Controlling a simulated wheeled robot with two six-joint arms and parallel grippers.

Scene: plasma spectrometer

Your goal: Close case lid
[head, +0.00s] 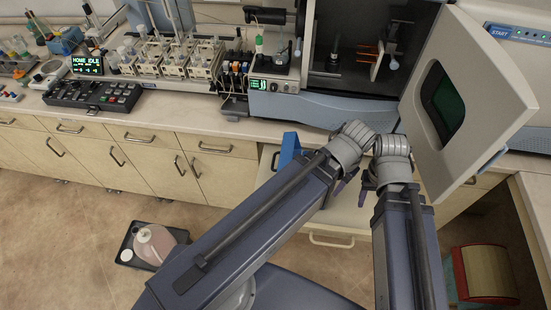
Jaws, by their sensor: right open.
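No case with a lid is clearly identifiable. A small blue upright piece (289,150) stands at the open drawer (265,180) below the counter, partly hidden by my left arm; I cannot tell whether it is part of a case. The drawer's pale surface continues behind my arms. My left gripper (341,188) points down over the drawer area, mostly hidden by its own wrist and arm; its opening cannot be told. My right gripper (366,190) is just to the right of it, pointing down and open, with only a dark purple finger showing. I see nothing between its fingers.
The large instrument door (478,60) with a dark window stands swung open, close to my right wrist. The instrument's chamber (340,45) is open behind. Pumps and bottles (180,55) crowd the counter. A tray with a jug (155,243) is on the floor at left.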

